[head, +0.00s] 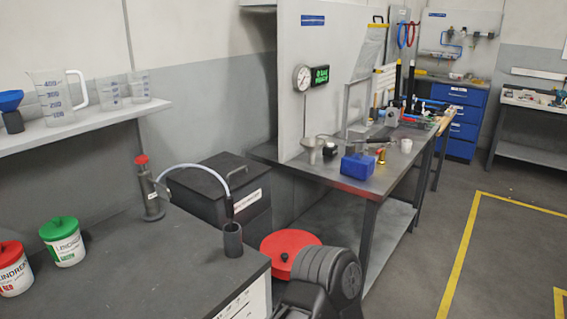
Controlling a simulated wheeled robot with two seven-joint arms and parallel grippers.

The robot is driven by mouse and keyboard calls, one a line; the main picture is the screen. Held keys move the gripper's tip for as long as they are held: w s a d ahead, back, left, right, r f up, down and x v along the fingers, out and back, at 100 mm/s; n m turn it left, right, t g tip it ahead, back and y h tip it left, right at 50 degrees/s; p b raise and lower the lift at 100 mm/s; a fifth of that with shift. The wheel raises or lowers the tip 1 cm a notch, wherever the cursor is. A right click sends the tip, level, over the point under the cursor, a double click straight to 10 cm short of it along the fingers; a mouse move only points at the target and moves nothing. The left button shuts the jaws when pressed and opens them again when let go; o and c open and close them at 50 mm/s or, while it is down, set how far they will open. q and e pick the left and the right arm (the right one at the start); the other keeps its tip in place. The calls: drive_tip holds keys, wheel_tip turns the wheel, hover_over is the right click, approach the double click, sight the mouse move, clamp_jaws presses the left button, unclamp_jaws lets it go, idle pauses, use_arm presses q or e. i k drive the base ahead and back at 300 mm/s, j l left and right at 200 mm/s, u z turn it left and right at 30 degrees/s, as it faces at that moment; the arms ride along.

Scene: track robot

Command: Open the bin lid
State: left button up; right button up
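A dark grey box-shaped bin (240,211) stands behind the dark bench, against the wall. A round red lid (290,248) shows low down to the right of the bench. What is under this red lid is mostly hidden by the bench and by a dark ribbed part, probably one of my arm links. I cannot tell which lid the task means. Neither of my grippers shows in the head view.
The dark bench (130,255) holds a pump with a red knob (147,187), a clear hose, a dark cup (233,240) and tubs with green (63,240) and red lids. A workbench (335,182) with tools stands to the right. The floor (430,240) at right is clear.

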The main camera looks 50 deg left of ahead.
sight(217, 176)
drive_tip(key=i+l+u, duration=0.1)
drive_tip(key=i+u, duration=0.2)
drive_tip(key=i, duration=0.2)
drive_tip(key=i+l+u, duration=0.2)
drive_tip(key=i+u, duration=0.15)
drive_tip(key=i+l+u, duration=0.15)
drive_tip(key=i+u, duration=0.15)
drive_tip(key=u, duration=0.2)
drive_tip(key=i+l+u, duration=0.2)
drive_tip(key=u, duration=0.3)
drive_tip(key=i+l+u, duration=0.2)
drive_tip(key=l+u, duration=0.3)
drive_tip(key=i+l+u, duration=0.1)
drive_tip(key=l+u, duration=0.25)
drive_tip(key=u, duration=0.15)
drive_tip(key=l+u, duration=0.35)
drive_tip(key=l, duration=0.3)
